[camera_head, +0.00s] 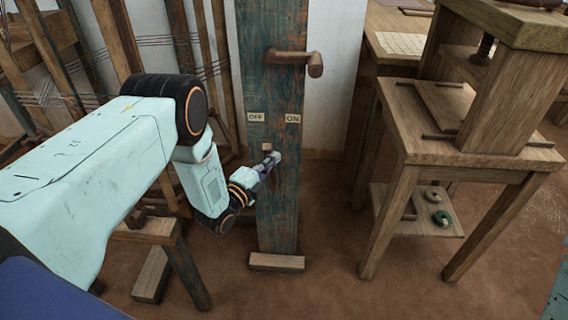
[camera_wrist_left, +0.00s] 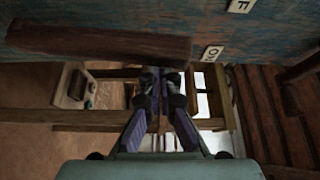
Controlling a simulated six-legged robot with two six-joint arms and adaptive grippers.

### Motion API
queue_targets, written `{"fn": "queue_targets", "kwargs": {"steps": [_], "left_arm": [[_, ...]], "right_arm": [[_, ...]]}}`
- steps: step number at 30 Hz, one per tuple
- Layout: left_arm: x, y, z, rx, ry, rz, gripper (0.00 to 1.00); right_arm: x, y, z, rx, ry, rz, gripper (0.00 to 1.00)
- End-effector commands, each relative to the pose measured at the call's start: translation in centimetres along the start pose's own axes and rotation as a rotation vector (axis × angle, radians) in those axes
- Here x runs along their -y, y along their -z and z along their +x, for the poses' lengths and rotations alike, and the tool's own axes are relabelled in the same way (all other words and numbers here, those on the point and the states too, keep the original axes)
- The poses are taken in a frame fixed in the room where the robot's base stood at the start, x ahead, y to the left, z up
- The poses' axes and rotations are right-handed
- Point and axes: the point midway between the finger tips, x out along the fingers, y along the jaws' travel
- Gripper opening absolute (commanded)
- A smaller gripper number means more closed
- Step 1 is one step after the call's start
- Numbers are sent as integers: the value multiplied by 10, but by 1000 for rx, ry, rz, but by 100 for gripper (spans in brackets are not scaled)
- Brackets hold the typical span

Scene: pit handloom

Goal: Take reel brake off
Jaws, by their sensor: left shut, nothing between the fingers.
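The dark post (camera_head: 275,215) carries an OFF label (camera_head: 256,117) on the left and an ON label (camera_head: 293,118) on the right. Below the labels is a short wooden lever (camera_head: 267,146), mostly hidden behind my left gripper (camera_head: 274,158). In the left wrist view this lever (camera_wrist_left: 100,38) is a long brown bar running along the post face, with the labels beyond its right end. My left gripper's fingers (camera_wrist_left: 160,78) are shut and empty, close beside the bar; I cannot tell whether they touch it. My right gripper is not in view.
A larger wooden crank handle (camera_head: 290,58) sticks out to the right higher on the post. A wooden stand (camera_head: 440,125) with a low shelf is to the right. Loom timbers and threads fill the left. The brown floor between post and stand is clear.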

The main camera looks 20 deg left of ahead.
Motion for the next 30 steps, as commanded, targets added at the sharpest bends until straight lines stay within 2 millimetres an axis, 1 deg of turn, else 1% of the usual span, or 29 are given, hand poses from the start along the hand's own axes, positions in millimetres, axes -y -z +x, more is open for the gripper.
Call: {"fn": "queue_targets", "kwargs": {"steps": [1,6,12,30], "left_arm": [[-2,-7,-4,4,16,-28,0],[-1,-20,-12,2,60,-109,0],[-1,-31,-17,1,58,-105,0],[-3,-38,-21,9,55,-104,0]], "right_arm": [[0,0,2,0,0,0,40],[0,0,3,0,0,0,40],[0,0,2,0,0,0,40],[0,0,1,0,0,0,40]]}}
